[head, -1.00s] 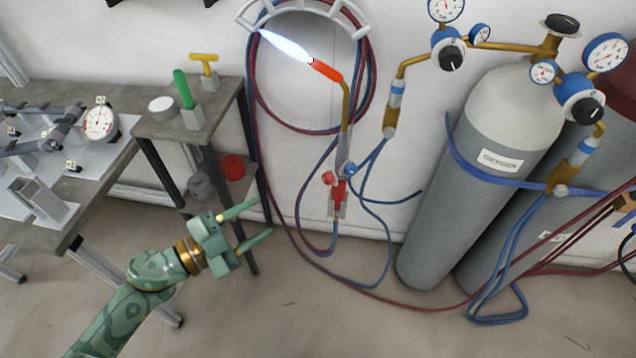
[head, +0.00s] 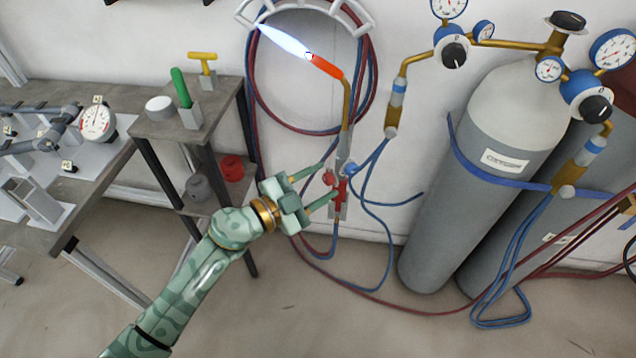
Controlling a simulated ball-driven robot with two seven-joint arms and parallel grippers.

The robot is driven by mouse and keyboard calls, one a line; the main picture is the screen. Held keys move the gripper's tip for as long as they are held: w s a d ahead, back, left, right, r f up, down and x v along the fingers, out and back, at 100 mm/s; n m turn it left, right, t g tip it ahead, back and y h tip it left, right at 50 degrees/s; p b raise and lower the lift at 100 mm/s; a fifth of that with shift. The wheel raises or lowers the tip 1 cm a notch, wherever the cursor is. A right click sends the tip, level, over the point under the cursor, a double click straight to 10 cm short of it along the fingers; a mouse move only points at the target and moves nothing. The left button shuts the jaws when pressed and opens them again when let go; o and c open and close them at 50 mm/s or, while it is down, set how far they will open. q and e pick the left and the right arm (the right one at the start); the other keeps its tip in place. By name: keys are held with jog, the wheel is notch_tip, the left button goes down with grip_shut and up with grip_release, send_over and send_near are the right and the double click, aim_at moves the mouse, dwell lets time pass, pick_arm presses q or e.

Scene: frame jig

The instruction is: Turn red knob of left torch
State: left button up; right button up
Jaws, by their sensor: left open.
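The torch (head: 346,105) hangs upright on the wall, with an orange-red tip and a blue-white flame (head: 285,42) pointing up and left. Its red knob (head: 329,178) sits on the left side of its lower body, and a blue knob (head: 351,169) sits on the right. My left gripper (head: 330,182) is open, its two green fingers pointing right toward the torch. The fingertips are close to the red knob, one above and one below it in the picture. I cannot tell whether they touch it. My right gripper is not in view.
Blue and red hoses loop around the torch and run along the floor. A grey oxygen cylinder (head: 480,215) with gauges stands to the right. A small shelf stand (head: 150,127) and a workbench (head: 95,190) are on the left.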

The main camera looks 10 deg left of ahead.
pick_arm(q)
jog(key=c, duration=1)
jog(key=shift+m, duration=0.4)
jog(key=shift+m+p, duration=0.5)
jog(key=shift+m, duration=0.1)
jog(key=m, duration=0.2)
jog(key=shift+m, duration=0.3)
jog(key=m, duration=0.5)
jog(key=o, duration=1)
